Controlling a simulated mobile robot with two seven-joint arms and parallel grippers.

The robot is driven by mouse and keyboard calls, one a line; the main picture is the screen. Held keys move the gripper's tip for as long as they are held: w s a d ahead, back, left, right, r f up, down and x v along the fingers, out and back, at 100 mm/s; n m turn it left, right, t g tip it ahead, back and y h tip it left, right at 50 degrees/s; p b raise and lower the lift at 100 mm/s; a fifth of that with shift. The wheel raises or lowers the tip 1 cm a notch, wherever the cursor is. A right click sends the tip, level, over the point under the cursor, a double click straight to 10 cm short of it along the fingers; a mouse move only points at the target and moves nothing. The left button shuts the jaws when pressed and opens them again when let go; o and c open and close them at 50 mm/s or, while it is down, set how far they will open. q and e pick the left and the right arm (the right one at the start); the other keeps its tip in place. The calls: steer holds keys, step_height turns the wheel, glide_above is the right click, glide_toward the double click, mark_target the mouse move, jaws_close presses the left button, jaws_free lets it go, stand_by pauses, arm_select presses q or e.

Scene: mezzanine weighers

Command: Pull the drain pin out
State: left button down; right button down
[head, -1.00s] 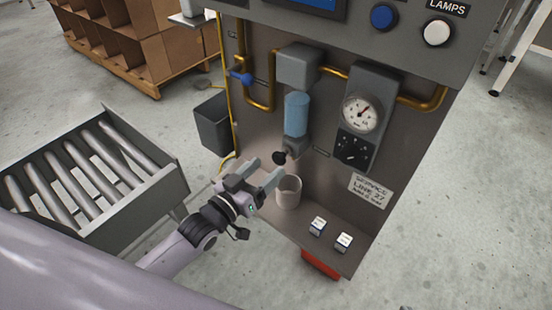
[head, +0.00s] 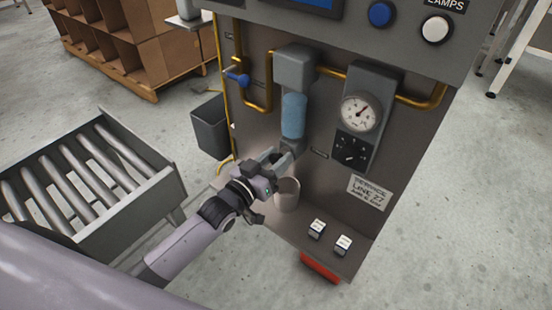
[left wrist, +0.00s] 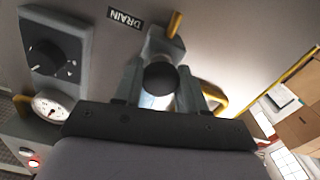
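The drain pin shows in the left wrist view as a round black knob (left wrist: 160,78) at the bottom of the filter housing, beside the DRAIN label (left wrist: 125,18). My left gripper (head: 277,156) reaches up to the panel just below the blue filter bowl (head: 293,115). In the left wrist view its two fingers stand on either side of the knob, open, with a small gap seeming to show on each side. In the head view the fingers hide the knob. My right gripper is in neither view.
A pale cup (head: 287,194) stands on the panel's ledge just under my left gripper. Two small white-topped blocks (head: 330,236) are to its right. A gauge (head: 360,112) and black dial (head: 351,149) are right of the filter. A roller conveyor (head: 150,196) lies left.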

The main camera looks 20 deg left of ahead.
arm_select(q)
steer(key=shift+p+v, duration=1.05)
steer(key=shift+v, duration=0.2)
steer(key=shift+s, duration=0.15)
steer(key=c, duration=0.7)
jaws_free()
steer(key=shift+o, duration=0.2)
steer(key=shift+s+a, duration=0.1)
steer(key=p, duration=0.1)
glide_toward(274, 161)
steer(key=shift+w, duration=0.25)
